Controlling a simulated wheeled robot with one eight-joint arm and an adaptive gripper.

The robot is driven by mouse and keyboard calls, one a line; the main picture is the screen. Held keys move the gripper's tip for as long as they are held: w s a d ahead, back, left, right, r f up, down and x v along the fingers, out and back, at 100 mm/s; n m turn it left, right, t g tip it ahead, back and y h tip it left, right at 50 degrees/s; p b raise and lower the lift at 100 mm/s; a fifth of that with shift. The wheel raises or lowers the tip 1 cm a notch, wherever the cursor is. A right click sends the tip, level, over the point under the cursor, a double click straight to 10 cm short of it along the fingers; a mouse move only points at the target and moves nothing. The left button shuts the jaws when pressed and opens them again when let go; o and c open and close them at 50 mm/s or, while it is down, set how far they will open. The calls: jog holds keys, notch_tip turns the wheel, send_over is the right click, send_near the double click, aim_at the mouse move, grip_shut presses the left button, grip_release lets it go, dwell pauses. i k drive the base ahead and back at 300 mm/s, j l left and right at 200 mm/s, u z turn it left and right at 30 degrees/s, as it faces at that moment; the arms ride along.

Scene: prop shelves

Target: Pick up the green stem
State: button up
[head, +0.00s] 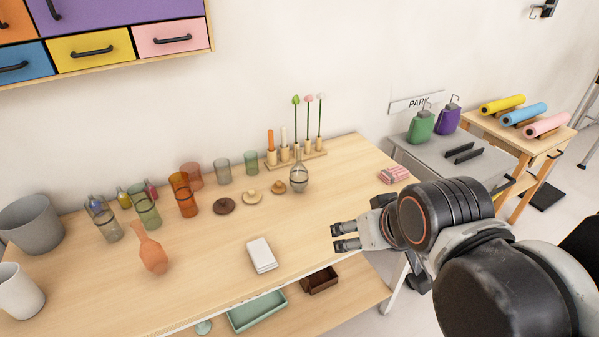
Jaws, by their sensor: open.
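Several thin stems stand upright in a wooden holder (312,158) at the back of the table. The green stem (296,116) has a green bud on top and a thin stalk. It stands left of a pink-topped stem (308,115) and a white-topped stem (321,115). A round glass flask (298,178) stands in front of the holder. My gripper (338,237) is open and empty over the table's front right part. It points left and is apart from the stems, nearer to me and to their right.
An orange vase (150,253), a white stack (261,255) and several coloured glasses (183,195) stand on the table. Lids (252,198) lie near the holder. A pink striped bundle (394,174) lies at the right edge. Drawers (172,38) hang above left. The table's middle right is clear.

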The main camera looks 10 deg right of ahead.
aim_at(296, 100)
jog(key=u, duration=0.4)
jog(key=i+l+u, duration=0.15)
jog(key=l+u, duration=0.25)
jog(key=l, duration=0.35)
jog(key=l+u, duration=0.4)
jog(key=l, duration=1.8)
jog(key=i+u, duration=0.05)
